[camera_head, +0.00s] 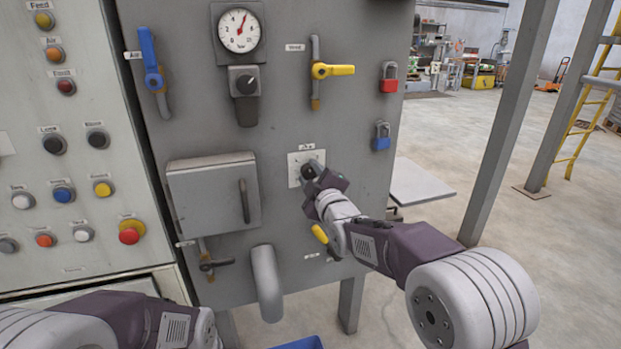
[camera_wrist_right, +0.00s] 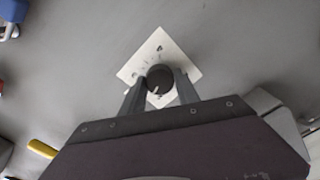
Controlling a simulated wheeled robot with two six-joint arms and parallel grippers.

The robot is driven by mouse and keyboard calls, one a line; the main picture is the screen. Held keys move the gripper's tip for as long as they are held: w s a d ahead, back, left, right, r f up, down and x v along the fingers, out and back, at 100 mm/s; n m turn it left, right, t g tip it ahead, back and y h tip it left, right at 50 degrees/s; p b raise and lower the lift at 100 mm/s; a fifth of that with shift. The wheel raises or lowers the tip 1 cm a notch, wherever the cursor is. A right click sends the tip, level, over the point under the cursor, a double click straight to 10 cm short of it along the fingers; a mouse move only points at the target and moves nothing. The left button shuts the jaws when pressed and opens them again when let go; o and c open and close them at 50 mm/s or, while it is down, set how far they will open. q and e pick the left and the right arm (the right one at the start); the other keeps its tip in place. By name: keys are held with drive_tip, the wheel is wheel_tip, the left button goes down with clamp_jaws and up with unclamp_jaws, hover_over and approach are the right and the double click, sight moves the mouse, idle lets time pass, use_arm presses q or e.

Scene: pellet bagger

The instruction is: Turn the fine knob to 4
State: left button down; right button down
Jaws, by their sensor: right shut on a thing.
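The fine knob (camera_head: 307,172) is a small dark round knob on a white square dial plate (camera_head: 293,160), on the grey cabinet front. In the right wrist view the knob (camera_wrist_right: 160,78) sits between the two fingers of my right gripper (camera_wrist_right: 161,88), which is shut on it. A light pointer mark shows on the knob's face; the plate (camera_wrist_right: 158,45) looks tilted there, and its numbers are too small to read. In the head view my right gripper (camera_head: 313,179) partly covers the knob. My left arm shows at the bottom left, but its gripper is out of view.
A red padlock (camera_head: 388,78) and a blue padlock (camera_head: 382,137) hang at right. A grey box (camera_head: 208,200) and a bent pipe (camera_head: 267,285) stick out nearby.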

drive_tip(key=m+b, duration=0.1)
drive_tip(key=m, duration=0.3)
drive_tip(key=shift+f+m, duration=0.1)
drive_tip(key=shift+m, duration=0.2)
drive_tip(key=m, duration=0.3)
drive_tip(key=shift+m, duration=0.3)
drive_tip(key=m+b, duration=0.1)
drive_tip(key=m, duration=0.3)
drive_tip(key=shift+m, duration=0.3)
drive_tip(key=m, duration=0.3)
drive_tip(key=shift+d+m+b, duration=0.1)
drive_tip(key=shift+m+b, duration=0.2)
drive_tip(key=m, duration=1.2)
drive_tip(key=shift+m+b, duration=0.35)
drive_tip(key=shift+m, duration=0.35)
